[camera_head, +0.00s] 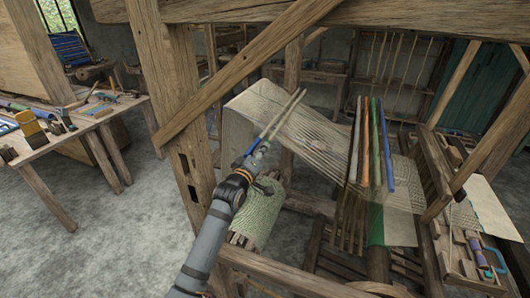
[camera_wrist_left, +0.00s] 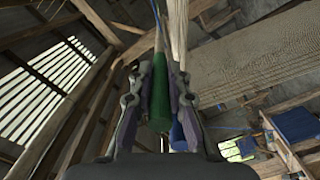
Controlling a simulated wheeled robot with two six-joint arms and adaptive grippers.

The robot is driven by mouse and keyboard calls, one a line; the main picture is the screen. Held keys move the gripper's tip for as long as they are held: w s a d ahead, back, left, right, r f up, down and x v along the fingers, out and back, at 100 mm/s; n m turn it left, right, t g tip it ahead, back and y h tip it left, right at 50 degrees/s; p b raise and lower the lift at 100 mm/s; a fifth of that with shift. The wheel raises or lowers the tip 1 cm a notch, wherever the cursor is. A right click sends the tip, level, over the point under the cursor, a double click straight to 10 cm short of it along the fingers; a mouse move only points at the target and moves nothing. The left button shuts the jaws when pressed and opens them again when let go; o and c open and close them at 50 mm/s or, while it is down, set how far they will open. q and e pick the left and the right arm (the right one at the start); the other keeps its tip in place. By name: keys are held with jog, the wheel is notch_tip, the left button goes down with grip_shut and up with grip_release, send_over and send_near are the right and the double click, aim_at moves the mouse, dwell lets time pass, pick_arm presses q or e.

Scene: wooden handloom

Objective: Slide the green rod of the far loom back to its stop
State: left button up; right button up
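My left gripper (camera_head: 266,142) is at the end of the grey arm reaching up through the loom's frame, beside the pale warp sheet (camera_head: 305,130). In the wrist view, the green rod (camera_wrist_left: 160,92) lies between the two fingers, which press close on both sides of it. A blue-ended rod (camera_wrist_left: 177,138) lies right beside it, partly behind the right finger. In the head view two pale rod shafts (camera_head: 284,116) stick out past the gripper, and the green part is hidden. My right gripper is not in view.
Upright coloured rods, including orange, green and blue (camera_head: 387,150), stand on the loom at right. A diagonal wooden brace (camera_head: 235,75) and a post (camera_head: 168,90) flank the arm at left. A rolled green cloth (camera_head: 262,215) sits below. A tool table (camera_head: 60,140) stands far left.

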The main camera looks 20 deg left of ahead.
pick_arm(q)
jog(key=o, duration=0.4)
jog(key=shift+a, duration=0.3)
jog(key=shift+o, duration=0.2)
jog(key=shift+s+d, duration=0.1)
jog(key=shift+s, duration=0.05)
jog(key=s, duration=1.1)
jog(key=shift+s+a, duration=0.3)
jog(key=shift+s, duration=0.05)
